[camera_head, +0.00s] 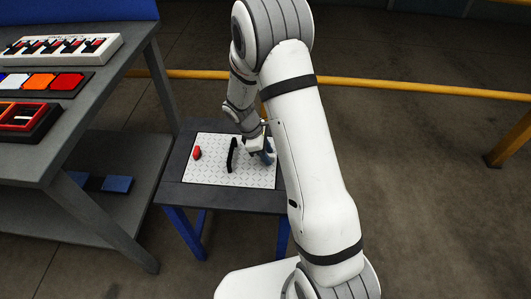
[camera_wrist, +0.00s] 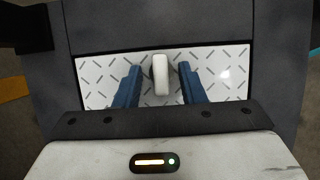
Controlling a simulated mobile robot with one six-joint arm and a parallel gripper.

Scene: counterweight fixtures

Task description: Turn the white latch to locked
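The white latch (camera_wrist: 161,74) shows in the wrist view as an upright white bar over a dark round base on the patterned white plate. My gripper (camera_wrist: 160,88) is open, with one blue finger on each side of the latch and a gap on both sides. In the head view my gripper (camera_head: 266,154) is low at the right side of the plate (camera_head: 215,178), and my arm hides the white latch there. A red latch (camera_head: 197,153) and a black handle (camera_head: 232,155) stand to the left on the same plate.
The plate lies on a small dark table (camera_head: 180,166) with blue legs. A larger grey workbench (camera_head: 85,120) with trays and a switch panel (camera_head: 62,48) stands at the left. A yellow rail (camera_head: 400,88) runs behind. The floor at the right is clear.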

